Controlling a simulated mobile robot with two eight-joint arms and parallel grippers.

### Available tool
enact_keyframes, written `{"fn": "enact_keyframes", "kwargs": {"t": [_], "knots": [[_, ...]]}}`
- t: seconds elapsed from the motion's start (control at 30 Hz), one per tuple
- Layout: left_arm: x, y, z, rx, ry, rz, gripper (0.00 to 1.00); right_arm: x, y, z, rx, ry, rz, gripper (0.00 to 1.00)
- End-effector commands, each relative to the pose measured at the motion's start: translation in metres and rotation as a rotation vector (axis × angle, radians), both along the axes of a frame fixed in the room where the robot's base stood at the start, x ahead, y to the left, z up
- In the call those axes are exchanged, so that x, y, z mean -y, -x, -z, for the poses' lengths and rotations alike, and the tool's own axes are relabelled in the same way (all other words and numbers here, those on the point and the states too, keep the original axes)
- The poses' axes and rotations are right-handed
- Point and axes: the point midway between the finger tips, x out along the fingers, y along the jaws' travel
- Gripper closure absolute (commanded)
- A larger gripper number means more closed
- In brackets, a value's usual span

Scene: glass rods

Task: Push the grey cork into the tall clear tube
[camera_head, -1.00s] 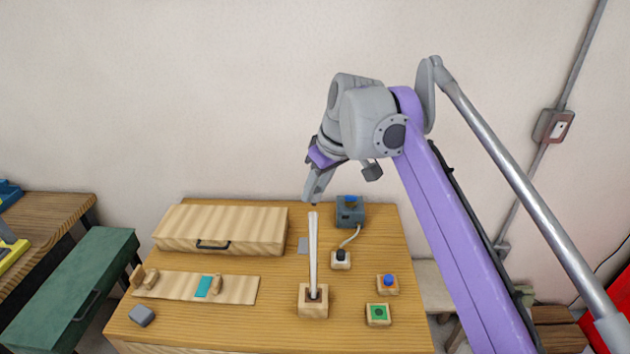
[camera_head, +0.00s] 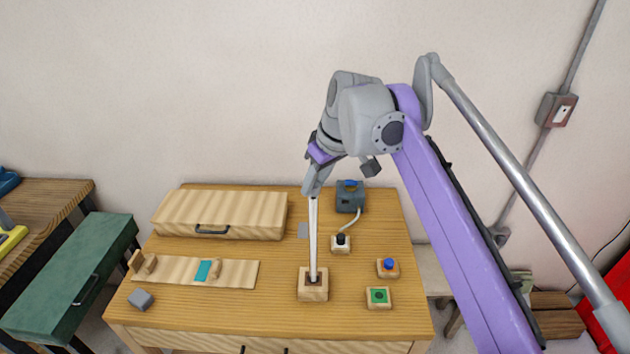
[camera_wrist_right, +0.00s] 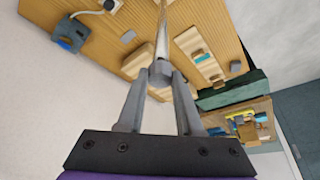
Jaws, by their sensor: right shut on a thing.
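The tall clear tube (camera_head: 313,240) stands upright in a wooden block (camera_head: 313,294) near the front of the table. A dark piece shows at its foot. My right gripper (camera_head: 312,192) is right at the tube's top. In the right wrist view, the same gripper (camera_wrist_right: 158,76) is shut on the grey cork (camera_wrist_right: 160,72), a short grey cylinder between the fingertips. The tube (camera_wrist_right: 162,38) runs away from the cork there, in line with it. The fingers hide whether the cork has entered the tube's mouth. My left gripper is not in view.
A wooden box with a handle (camera_head: 221,215) lies at the back left, with a wooden strip (camera_head: 238,274) before it. A grey block (camera_head: 140,300) is front left. A blue-button block (camera_head: 387,267), a green-topped block (camera_head: 378,298) and a wired grey device (camera_head: 349,199) stand right of the tube.

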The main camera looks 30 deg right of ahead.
Motion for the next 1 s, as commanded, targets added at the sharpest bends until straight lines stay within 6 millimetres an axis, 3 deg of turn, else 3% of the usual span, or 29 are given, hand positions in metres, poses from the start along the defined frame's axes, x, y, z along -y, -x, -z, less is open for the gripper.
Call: {"fn": "enact_keyframes", "kwargs": {"t": [1.0], "knots": [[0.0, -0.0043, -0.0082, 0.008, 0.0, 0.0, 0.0, 0.0, -0.0008, -0.0011, 0.001, 0.0, 0.0, 1.0]]}}
